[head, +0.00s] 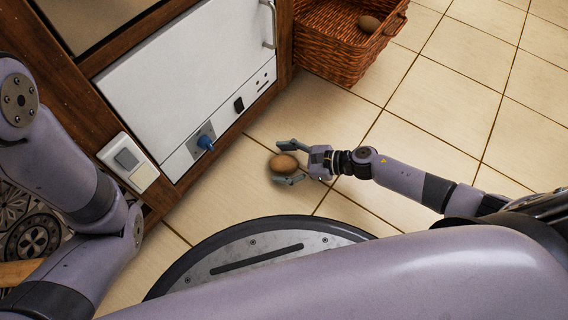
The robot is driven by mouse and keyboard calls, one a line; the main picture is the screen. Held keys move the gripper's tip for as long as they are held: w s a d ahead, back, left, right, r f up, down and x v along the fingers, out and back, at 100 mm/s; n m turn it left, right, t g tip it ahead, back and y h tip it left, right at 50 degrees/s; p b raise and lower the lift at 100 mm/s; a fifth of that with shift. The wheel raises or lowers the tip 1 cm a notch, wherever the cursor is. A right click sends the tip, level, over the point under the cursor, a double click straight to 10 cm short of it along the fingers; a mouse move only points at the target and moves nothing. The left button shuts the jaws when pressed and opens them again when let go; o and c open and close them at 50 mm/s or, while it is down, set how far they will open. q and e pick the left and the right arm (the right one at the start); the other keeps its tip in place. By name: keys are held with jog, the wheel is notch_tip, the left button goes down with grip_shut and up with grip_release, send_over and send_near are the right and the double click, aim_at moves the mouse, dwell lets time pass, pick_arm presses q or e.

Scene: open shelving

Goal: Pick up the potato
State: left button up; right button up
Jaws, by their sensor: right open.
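A brown potato (284,164) shows near the middle of the head view, over the tiled floor in front of the white appliance. My right gripper (279,163) reaches in from the right with its fingers spread. One finger is on the far side of the potato and one on the near side. I cannot tell whether either finger touches it, or whether the potato rests on the floor. A second brown potato (369,23) lies in the wicker basket (338,58) at the top. Links of my left arm show at the left, but my left gripper is out of the picture.
A white appliance (187,77) in a wooden frame stands at upper left, with a blue plug (205,142) in its front. A white switch plate (128,162) is on the wood at left. Bare floor tiles (450,102) lie to the right. My round base is below.

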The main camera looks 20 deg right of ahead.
jog(key=shift+c, duration=0.5)
jog(key=c, duration=1.2)
jog(key=shift+r, duration=0.15)
jog(key=shift+c, duration=0.2)
